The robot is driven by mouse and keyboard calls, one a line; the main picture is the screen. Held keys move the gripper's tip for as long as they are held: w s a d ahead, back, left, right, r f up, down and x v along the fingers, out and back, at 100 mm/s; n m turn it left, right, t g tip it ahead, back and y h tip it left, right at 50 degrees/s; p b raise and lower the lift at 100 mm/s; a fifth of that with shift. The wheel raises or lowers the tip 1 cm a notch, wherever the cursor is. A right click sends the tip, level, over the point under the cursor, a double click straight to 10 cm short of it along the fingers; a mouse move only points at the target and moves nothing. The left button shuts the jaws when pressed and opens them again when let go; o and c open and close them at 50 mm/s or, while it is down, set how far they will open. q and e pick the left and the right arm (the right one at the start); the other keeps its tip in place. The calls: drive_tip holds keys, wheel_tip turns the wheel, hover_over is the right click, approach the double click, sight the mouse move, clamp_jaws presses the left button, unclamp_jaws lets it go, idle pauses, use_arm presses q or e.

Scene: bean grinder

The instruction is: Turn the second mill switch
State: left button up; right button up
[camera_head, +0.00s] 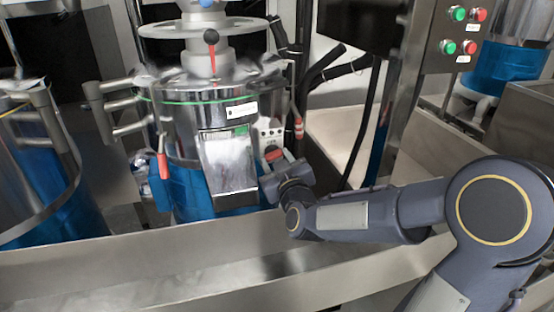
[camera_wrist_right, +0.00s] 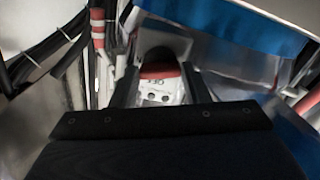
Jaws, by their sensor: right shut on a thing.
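The mill (camera_head: 185,105) is a metal drum with a blue lower part, left of the middle in the head view. Its switch (camera_head: 273,153) is a red and black knob on a pale box at the mill's right side. My right gripper (camera_head: 271,165) reaches it from the right. In the right wrist view the switch (camera_wrist_right: 160,71) shows as a red band under a dark top, between the two fingers of my right gripper (camera_wrist_right: 163,84). The fingers are shut on the knob, and they hide part of it. My left gripper is not in view.
A steel trough edge (camera_head: 150,244) runs in front of the mill. A second blue-based drum (camera_head: 40,190) stands at the left. A panel with green and red buttons (camera_head: 459,30) is at the upper right. Black cables (camera_head: 335,68) and red-striped rods (camera_wrist_right: 98,28) run close beside the switch.

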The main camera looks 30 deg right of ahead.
drive_tip(key=n+p, duration=0.1)
drive_tip(key=n, duration=0.2)
drive_tip(key=shift+n, duration=0.4)
drive_tip(key=n+p, duration=0.1)
drive_tip(key=n, duration=0.2)
drive_tip(key=shift+n, duration=0.3)
drive_tip(key=n+p, duration=0.1)
drive_tip(key=n, duration=0.3)
drive_tip(key=shift+n+p, duration=0.55)
drive_tip(key=shift+n, duration=1.05)
drive_tip(key=o, duration=1)
